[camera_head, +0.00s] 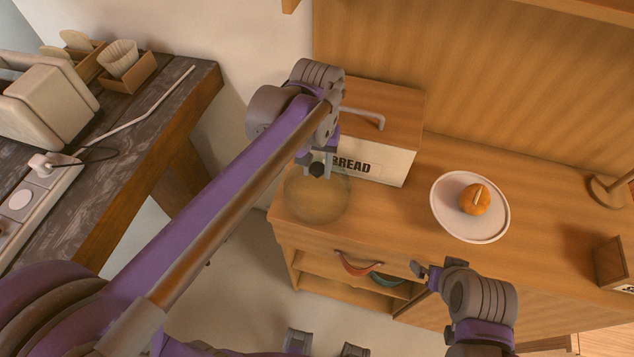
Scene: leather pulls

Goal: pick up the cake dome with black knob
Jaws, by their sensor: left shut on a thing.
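The cake dome (318,198) is a clear, see-through dome with a black knob (317,169) on top. It is over the left front corner of the wooden cabinet top, in front of the bread box. My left gripper (317,165) reaches down from above and is shut on the black knob. I cannot tell whether the dome's rim touches the cabinet top. My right gripper (420,270) is in front of the cabinet's front edge, away from the dome; its fingers are small and seen edge-on.
A bread box (378,160) with a wooden lid stands right behind the dome. A white plate (447,205) with an orange pastry (475,199) is to the right. A dark counter (150,115) is at left.

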